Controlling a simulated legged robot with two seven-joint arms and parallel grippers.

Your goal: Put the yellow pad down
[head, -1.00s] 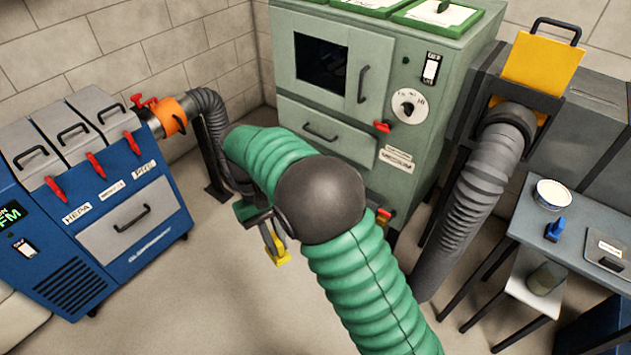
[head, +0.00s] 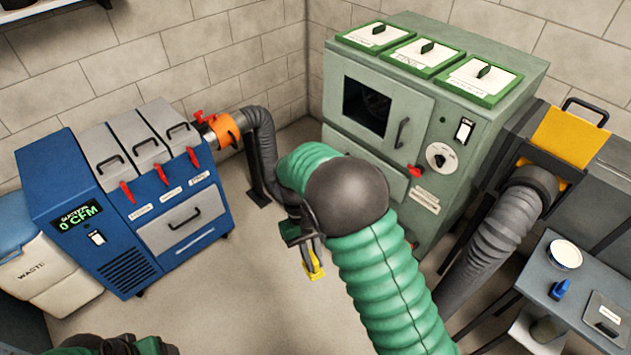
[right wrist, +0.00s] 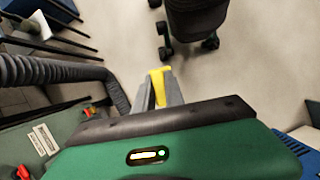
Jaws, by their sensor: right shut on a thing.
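The yellow pad (head: 316,272) is a small, narrow piece, seen low in the middle of the head view. My right gripper (head: 312,260) is shut on it and points down, holding it above the floor. The right wrist view also shows the pad (right wrist: 158,88) between the two grey fingers of the right gripper (right wrist: 163,92). The fingers hide part of it. Part of my left arm shows at the bottom left of the head view; its fingers are not visible.
A blue machine (head: 125,275) stands left, joined by an orange collar (head: 224,130) to a dark hose. A green cabinet (head: 385,130) stands behind my right arm. At the right are a grey table (head: 535,265) with a white dish (head: 565,254), and a thick hose (head: 490,245). Floor near the gripper looks clear.

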